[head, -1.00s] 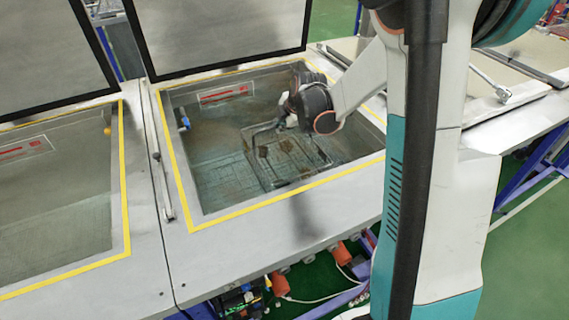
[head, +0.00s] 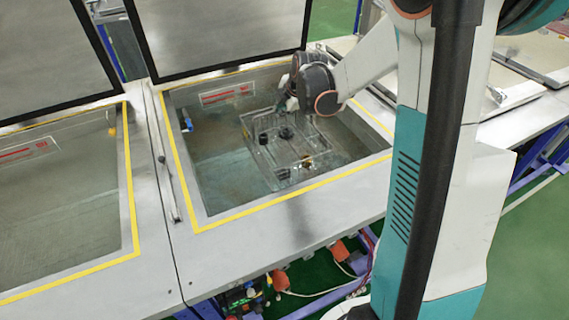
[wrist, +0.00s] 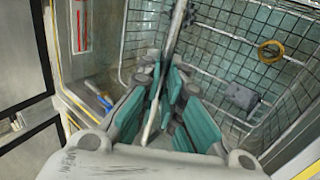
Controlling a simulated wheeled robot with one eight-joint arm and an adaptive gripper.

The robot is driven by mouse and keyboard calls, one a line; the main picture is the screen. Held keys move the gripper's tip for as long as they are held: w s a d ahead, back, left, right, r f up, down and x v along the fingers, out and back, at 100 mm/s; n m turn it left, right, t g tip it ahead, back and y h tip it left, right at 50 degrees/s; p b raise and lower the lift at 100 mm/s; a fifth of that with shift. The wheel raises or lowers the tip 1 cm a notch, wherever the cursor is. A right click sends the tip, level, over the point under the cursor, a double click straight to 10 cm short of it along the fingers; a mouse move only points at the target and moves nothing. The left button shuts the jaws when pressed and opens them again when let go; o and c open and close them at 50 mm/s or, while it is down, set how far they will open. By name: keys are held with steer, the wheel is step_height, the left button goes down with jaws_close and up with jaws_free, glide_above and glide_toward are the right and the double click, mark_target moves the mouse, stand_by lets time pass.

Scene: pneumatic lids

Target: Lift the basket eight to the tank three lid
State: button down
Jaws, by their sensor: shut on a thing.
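The wire basket (head: 262,163) is inside the open tank (head: 200,183) in the middle of the head view. It holds dark round parts, a grey block (wrist: 240,97) and a brass-coloured ring (wrist: 270,51). My gripper (head: 290,104) is above the basket's far side. In the wrist view my gripper's teal-padded fingers (wrist: 165,103) are closed around the basket's bar-like handle (wrist: 178,28). The open tank's lid (head: 215,30) stands raised behind it. The basket's exact gap above the tank floor cannot be told.
A second open tank (head: 60,205) with a raised lid (head: 45,50) is on the left. Closed lids (head: 515,80) lie on the right. A blue fitting (head: 186,120) sits on the tank's left wall. Yellow-edged rims surround both openings.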

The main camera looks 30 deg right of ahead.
step_height(320, 180, up, 12)
steer(key=p, duration=0.7)
steer(key=shift+f, duration=0.3)
stand_by(4.2)
